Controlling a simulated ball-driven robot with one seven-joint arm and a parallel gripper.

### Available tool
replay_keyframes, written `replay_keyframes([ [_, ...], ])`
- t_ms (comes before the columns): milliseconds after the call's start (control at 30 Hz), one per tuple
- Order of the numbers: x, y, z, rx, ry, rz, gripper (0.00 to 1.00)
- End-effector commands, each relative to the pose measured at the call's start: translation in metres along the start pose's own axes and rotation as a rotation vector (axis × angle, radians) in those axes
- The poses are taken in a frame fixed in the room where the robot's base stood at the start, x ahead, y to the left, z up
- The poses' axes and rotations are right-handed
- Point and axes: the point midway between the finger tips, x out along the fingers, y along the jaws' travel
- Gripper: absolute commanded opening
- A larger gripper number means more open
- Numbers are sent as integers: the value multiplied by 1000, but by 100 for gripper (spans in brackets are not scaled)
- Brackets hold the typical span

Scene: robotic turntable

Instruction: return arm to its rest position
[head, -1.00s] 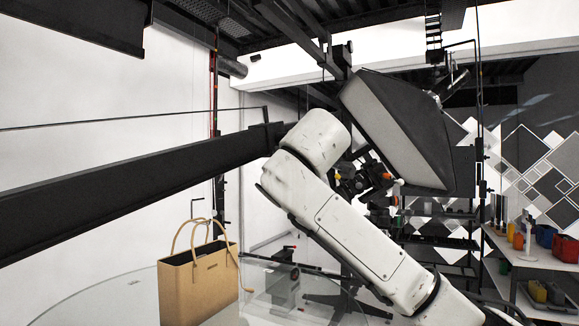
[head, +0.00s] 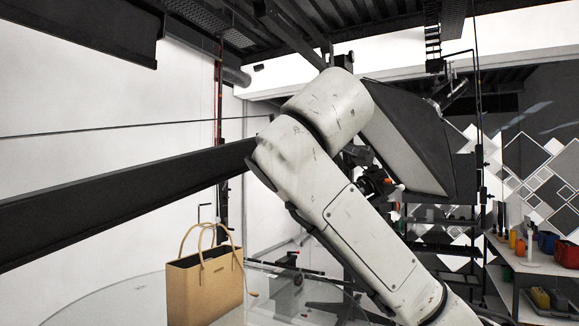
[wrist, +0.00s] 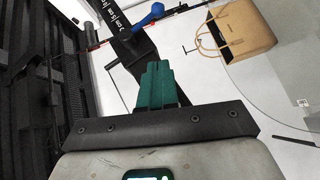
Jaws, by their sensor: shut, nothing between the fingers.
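My arm fills the middle of the head view, a white scuffed link bent at an elbow; its gripper end is out of that picture. In the wrist view my gripper (wrist: 157,84) shows as green fingers held together, shut and empty. A tan handbag (head: 205,285) with two looped handles stands upright on the round glass turntable (head: 110,303). The bag also shows in the wrist view (wrist: 236,32) at the upper right, apart from my fingers.
A long black beam (head: 120,195) crosses the left of the head view. A large softbox light (head: 410,140) hangs behind my arm. A shelf (head: 545,262) with coloured containers stands at the right. A blue object (wrist: 149,17) shows above my fingers in the wrist view.

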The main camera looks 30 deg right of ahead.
Motion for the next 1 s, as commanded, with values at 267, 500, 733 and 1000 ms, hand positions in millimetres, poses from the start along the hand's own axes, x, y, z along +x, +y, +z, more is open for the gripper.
replay_keyframes([
  [267, -9, 0, 0, 0, 0, 0, 0],
  [500, -9, 0, 0, 0, 0, 0, 0],
  [733, -6, -7, 0, 14, 5, -13, 0],
  [1000, 26, -112, 11, 226, 47, -190, 0],
])
